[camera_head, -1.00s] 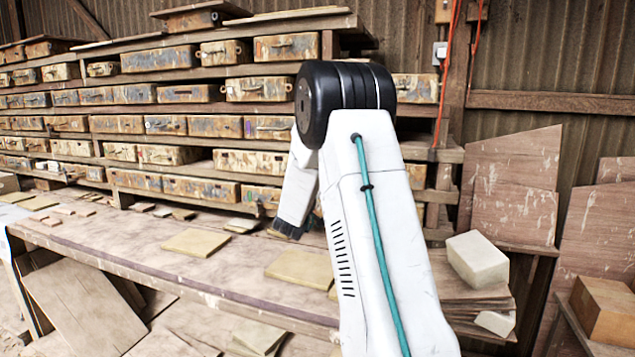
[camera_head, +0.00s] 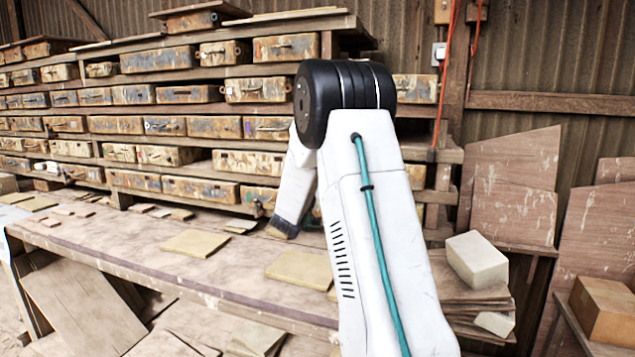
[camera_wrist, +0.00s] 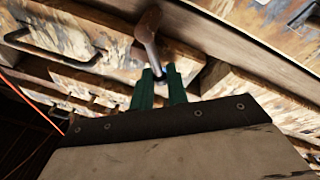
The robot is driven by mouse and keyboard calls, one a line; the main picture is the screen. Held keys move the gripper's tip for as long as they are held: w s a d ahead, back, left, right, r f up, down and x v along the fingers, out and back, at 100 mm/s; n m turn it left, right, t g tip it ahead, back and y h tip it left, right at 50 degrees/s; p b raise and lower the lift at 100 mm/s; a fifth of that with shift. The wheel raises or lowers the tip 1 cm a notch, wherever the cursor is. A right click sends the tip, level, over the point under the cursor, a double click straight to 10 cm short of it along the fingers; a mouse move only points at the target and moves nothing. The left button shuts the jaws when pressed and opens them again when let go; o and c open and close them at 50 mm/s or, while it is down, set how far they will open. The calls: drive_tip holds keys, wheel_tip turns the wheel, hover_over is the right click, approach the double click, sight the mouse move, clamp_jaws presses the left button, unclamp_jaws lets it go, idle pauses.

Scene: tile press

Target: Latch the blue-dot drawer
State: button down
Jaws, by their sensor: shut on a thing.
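In the wrist view my gripper (camera_wrist: 165,82), with two green fingers, is closed around the lower end of a brown, rounded bar (camera_wrist: 147,38) in front of the drawer faces. The bar looks like a latch handle, and a small bluish-dark part shows between the fingertips. A drawer (camera_wrist: 60,40) with a dark wire handle lies to the left of the bar. In the head view my arm hides the gripper and the bar. A drawer (camera_head: 165,126) in the rack has a small bluish spot at its left, but I cannot tell whether this is the blue dot.
The wooden rack (camera_head: 200,109) holds several rows of painted drawers. The workbench (camera_head: 120,237) in front carries loose flat tiles (camera_head: 195,243). A pale block (camera_head: 476,260) sits on stacked boards at the right. A red cord (camera_wrist: 30,103) hangs at the wrist view's left.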

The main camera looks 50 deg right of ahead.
drive_tip(key=shift+s+d+r+m+g, duration=0.15)
drive_tip(key=shift+s+m+g, duration=0.35)
drive_tip(key=shift+m, duration=0.85)
drive_tip(key=shift+s+d+r+m+g, duration=0.2)
drive_tip(key=shift+s+m+g, duration=0.25)
drive_tip(key=shift+m, duration=0.95)
drive_tip(key=shift+s+d+r+m+g, duration=0.25)
drive_tip(key=shift+m+g, duration=0.4)
drive_tip(key=shift+m, duration=0.7)
drive_tip(key=shift+s+f, duration=0.1)
drive_tip(key=shift+f, duration=0.05)
drive_tip(key=c, duration=1.5)
unclamp_jaws()
drive_tip(key=shift+a, duration=0.1)
drive_tip(key=shift+c, duration=0.2)
drive_tip(key=v, duration=0.7)
drive_tip(key=shift+a, duration=0.4)
drive_tip(key=shift+f, duration=0.15)
